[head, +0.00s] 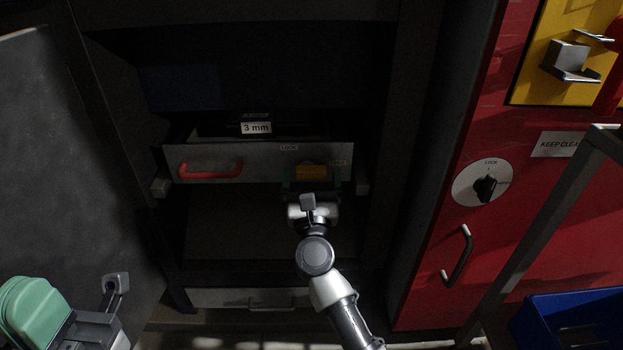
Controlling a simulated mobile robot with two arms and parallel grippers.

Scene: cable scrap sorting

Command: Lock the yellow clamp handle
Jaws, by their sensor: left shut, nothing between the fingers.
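The yellow clamp handle (311,172) is a small block on the grey drawer front (262,164), right of its middle. Small labels sit above and to the right of it; one seems to read LOCK. My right gripper (312,184) is in front of the handle, with its dark green fingers spread to either side of it. It looks open; whether a finger touches the handle cannot be told in the dim light. My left gripper (28,302) is at the bottom left, shut and empty, far from the clamp, with mint green fingers partly cut off by the frame.
A red handle (210,171) is on the drawer's left side, below a 3 mm label (256,128). A grey door (75,150) stands at the left. A red cabinet (440,250) with a black knob (486,188) is at the right. A blue bin (575,322) is at the bottom right.

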